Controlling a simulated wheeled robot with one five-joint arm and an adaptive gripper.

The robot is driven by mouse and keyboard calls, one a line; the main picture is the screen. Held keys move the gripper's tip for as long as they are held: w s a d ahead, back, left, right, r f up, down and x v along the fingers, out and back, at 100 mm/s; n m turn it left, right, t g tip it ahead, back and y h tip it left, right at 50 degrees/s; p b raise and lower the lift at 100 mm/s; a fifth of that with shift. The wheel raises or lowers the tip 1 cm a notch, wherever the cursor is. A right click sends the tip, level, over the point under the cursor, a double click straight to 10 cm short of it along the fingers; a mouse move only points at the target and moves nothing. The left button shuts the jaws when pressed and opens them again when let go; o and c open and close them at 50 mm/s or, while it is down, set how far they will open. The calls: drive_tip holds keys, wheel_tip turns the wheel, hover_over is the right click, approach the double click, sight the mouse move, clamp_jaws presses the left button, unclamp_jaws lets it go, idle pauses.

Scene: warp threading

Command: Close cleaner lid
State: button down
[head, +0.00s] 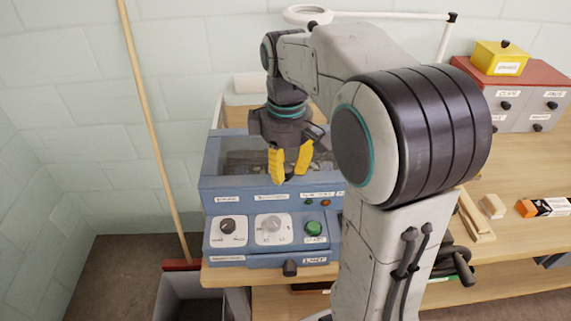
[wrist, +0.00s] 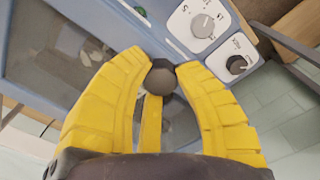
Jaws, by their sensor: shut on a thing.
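The blue cleaner (head: 222,187) stands on the wooden bench, with a clear-paned, blue-framed lid (head: 238,158) on top. The lid also shows in the wrist view (wrist: 60,45). My gripper (head: 288,178) points down over the front edge of the lid. In the wrist view its yellow fingers (wrist: 162,68) are shut around a dark round knob (wrist: 162,80) at the lid's edge. I cannot tell how far the lid is raised.
Below the lid, the cleaner's front carries a dark dial (head: 228,226), a grey dial (head: 272,225) and a green button (head: 314,228). A broom handle (head: 150,125) leans on the wall at left. Blocks (head: 492,206) and labelled drawers (head: 520,103) stand to the right.

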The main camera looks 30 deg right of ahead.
drive_tip(key=shift+s+f, duration=0.15)
drive_tip(key=shift+s, duration=0.1)
drive_tip(key=c, duration=0.9)
unclamp_jaws()
drive_tip(key=shift+r, duration=0.25)
wheel_tip(320, 180, up, 12)
drive_tip(key=shift+f, duration=0.15)
drive_tip(key=shift+a, duration=0.1)
drive_tip(key=s+a+f+m+t, duration=0.1)
drive_tip(key=s+f+m, duration=0.1)
drive_tip(key=s+f, duration=0.2)
drive_tip(key=s+a+f+m+t, duration=0.1)
drive_tip(key=s+a+f+m, duration=0.1)
drive_tip(key=s+f, duration=0.3)
drive_tip(key=s+a+f+m+t, duration=0.1)
drive_tip(key=s+f+m, duration=0.1)
drive_tip(key=s+f, duration=0.3)
drive_tip(key=shift+a+f+m, duration=0.2)
drive_tip(key=shift+f+m, duration=0.2)
